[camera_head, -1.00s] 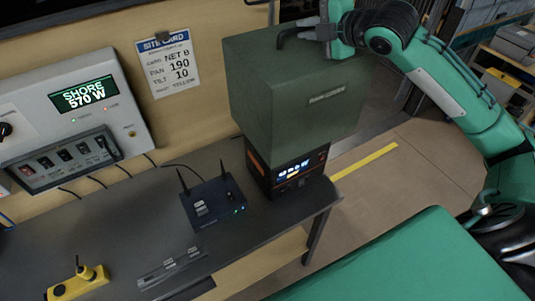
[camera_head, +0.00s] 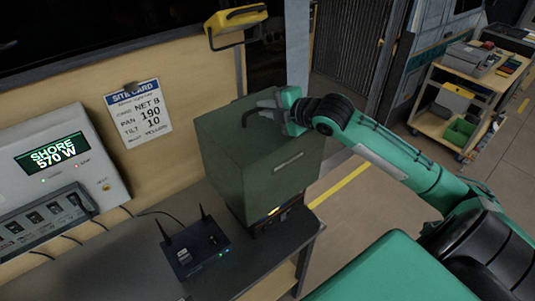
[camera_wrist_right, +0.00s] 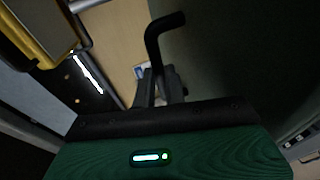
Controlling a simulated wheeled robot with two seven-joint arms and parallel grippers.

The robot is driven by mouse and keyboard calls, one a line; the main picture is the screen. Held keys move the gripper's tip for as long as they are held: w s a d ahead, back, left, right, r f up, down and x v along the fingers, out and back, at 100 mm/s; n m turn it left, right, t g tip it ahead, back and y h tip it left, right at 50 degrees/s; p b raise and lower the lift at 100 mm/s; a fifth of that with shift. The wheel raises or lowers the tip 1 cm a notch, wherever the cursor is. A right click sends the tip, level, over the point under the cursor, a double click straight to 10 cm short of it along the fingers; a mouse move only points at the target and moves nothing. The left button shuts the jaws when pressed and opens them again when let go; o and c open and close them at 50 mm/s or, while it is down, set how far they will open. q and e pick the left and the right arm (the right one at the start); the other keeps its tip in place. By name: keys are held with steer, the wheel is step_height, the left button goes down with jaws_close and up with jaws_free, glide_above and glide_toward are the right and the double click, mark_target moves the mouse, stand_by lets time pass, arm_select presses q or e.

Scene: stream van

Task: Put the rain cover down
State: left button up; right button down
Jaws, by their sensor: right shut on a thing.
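The rain cover (camera_head: 255,165) is a dark green box-shaped hood with a black bent handle (camera_head: 243,106) on top. It sits over a black unit (camera_head: 283,216) on the dark bench (camera_head: 262,255). Only a low strip of that unit with an orange glow shows under the cover's edge; how the cover rests is hard to tell. My right gripper (camera_head: 276,109) is shut on the handle at the cover's top. In the right wrist view the handle (camera_wrist_right: 158,40) rises between the dark fingers (camera_wrist_right: 160,88), beside the cover's green top (camera_wrist_right: 225,60). My left gripper is out of view.
A black router (camera_head: 195,248) with two antennas stands left of the cover. A power panel (camera_head: 55,150) and a site card (camera_head: 138,112) are on the wall. A yellow device (camera_head: 238,20) hangs above. A tool cart (camera_head: 470,100) stands on the open floor at right.

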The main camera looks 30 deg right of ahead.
step_height(320, 180, down, 17)
steer(key=p, duration=0.5)
steer(key=shift+f, duration=0.1)
steer(key=shift+f+b, duration=0.35)
steer(key=shift+f, duration=0.05)
steer(key=c, duration=1.5)
jaws_free()
steer(key=shift+o, duration=0.2)
